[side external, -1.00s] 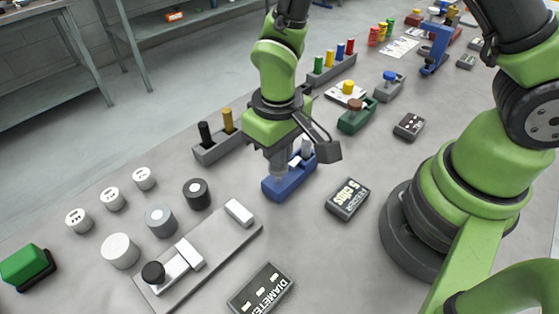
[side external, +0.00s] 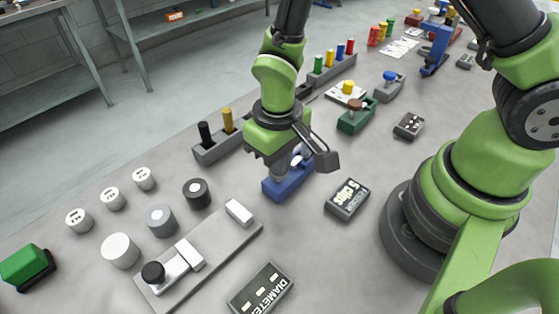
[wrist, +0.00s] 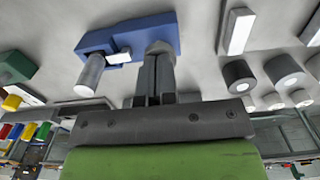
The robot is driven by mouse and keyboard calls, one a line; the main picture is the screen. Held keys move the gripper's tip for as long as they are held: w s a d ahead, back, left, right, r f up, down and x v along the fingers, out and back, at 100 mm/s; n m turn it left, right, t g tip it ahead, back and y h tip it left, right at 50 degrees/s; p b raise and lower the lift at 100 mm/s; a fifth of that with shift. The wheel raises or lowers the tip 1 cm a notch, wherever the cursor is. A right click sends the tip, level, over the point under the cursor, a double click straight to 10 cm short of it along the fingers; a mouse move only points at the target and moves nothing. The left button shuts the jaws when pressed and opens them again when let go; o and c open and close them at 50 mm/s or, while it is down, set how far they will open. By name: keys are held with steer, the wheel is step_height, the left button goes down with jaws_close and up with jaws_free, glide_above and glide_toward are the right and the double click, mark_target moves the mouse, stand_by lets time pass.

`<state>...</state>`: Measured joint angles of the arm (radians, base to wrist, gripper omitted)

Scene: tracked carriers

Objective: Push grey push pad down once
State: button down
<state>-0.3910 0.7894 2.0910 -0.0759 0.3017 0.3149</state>
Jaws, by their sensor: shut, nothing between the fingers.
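The blue fixture (side external: 291,184) stands on the table, left of the "5 clos FEEDER" label. My gripper (wrist: 157,60) is shut and empty, pointing down over one end of the fixture. Directly under its fingertips is a round grey part (wrist: 158,46), which looks like the grey push pad on the blue base (wrist: 105,38). The fingers partly cover it, and I cannot tell for sure whether they touch it. A silver cylinder (wrist: 90,74) stands at the fixture's other end, with a small white block (wrist: 121,56) between. In the side view the gripper hides most of the pad.
The FEEDER label (side external: 347,199) lies right of the fixture. A grey rack (side external: 217,150) with black and yellow pegs stands behind it. A grey slide plate (side external: 222,247) and several cylinders are at front left. A green block (side external: 352,122) stands behind right.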

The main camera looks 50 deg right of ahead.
steer(key=shift+r, duration=2.65)
steer(key=shift+r, duration=0.15)
steer(key=s+d+r+m+t+y, duration=0.1)
steer(key=d+r+t, duration=0.1)
steer(key=r, duration=0.4)
steer(key=s+d+r+m+t, duration=0.1)
steer(key=d+r, duration=0.1)
steer(key=r, duration=0.4)
steer(key=s+d+r+m+t+y, duration=0.1)
steer(key=s+d+r+m+t, duration=0.1)
steer(key=s+r, duration=0.5)
steer(key=shift+s+d+r+t, duration=0.3)
steer(key=shift+s+d+t, duration=0.6)
steer(key=shift+s+t, duration=0.2)
